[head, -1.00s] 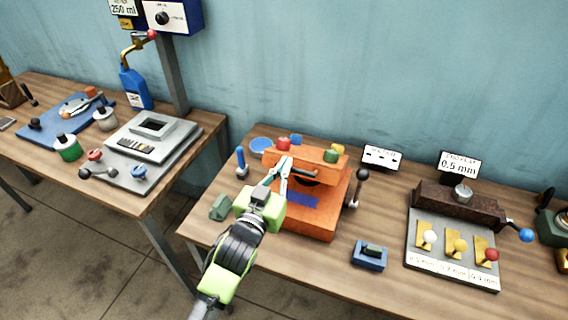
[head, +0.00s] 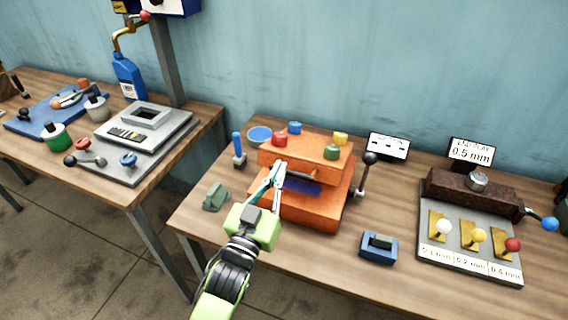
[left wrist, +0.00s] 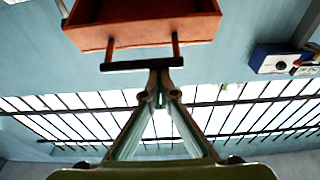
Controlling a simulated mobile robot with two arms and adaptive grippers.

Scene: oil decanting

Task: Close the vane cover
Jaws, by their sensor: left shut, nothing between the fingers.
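The vane cover (head: 305,150) is the orange upper part of the orange box (head: 300,212) on the right table. It looks nearly level, with its top face showing; I cannot tell whether it is fully seated. Its dark handle bar stands out at the front and shows clearly in the left wrist view (left wrist: 142,66) on two orange posts. My left gripper (head: 279,168) is shut and empty. Its fingertips (left wrist: 158,80) are at the handle bar; I cannot tell whether they touch it. The blue patch on the box is partly behind the fingers. My right gripper is out of view.
Red, blue, yellow and green knobs (head: 331,152) stand around the cover. A black-knobbed lever (head: 366,175) rises to its right.

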